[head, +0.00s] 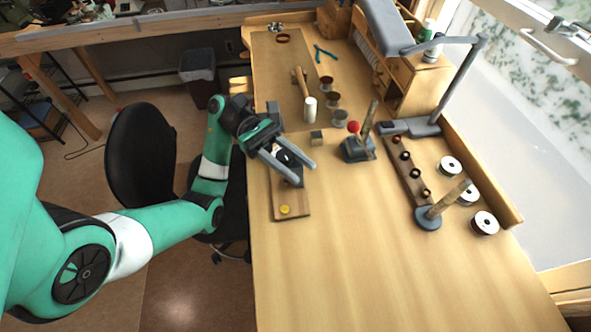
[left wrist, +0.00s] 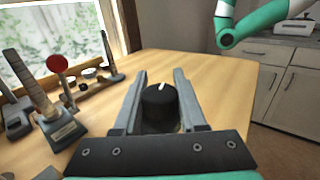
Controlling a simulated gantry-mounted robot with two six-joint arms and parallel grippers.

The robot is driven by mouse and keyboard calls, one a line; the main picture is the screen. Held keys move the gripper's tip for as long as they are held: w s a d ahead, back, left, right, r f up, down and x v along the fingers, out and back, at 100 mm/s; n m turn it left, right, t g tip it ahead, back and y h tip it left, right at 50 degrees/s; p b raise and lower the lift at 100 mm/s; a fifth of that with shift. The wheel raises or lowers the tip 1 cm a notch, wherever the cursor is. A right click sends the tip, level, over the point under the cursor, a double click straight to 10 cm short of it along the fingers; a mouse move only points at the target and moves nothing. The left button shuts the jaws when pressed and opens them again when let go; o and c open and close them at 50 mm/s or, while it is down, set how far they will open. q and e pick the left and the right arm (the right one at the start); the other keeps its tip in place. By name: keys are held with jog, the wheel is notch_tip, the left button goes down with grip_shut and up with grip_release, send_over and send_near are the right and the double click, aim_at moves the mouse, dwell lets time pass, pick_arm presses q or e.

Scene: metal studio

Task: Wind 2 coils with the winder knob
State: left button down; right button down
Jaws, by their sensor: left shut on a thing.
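My left gripper (head: 306,173) reaches over the left edge of the bench. It is shut on a black round knob (left wrist: 160,101), with one finger on each side. The knob has a white pointer mark, which points up in the left wrist view. In the head view the knob (head: 284,157) shows partly between the fingers. Below it is a wooden board (head: 292,206) with a yellow button (head: 285,209) at its near end. The knob's base is hidden by the gripper. My right gripper is not in view.
A grey device with a red ball (head: 354,127) stands right of the gripper. A lamp (head: 420,125) stands behind. The near bench is clear.

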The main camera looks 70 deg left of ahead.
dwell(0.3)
pick_arm(q)
jog(key=shift+c, duration=2.3)
grip_release()
jog(key=s+d+r+p, duration=0.3)
jog(key=s+d+r, duration=0.7)
jog(key=r, duration=0.3)
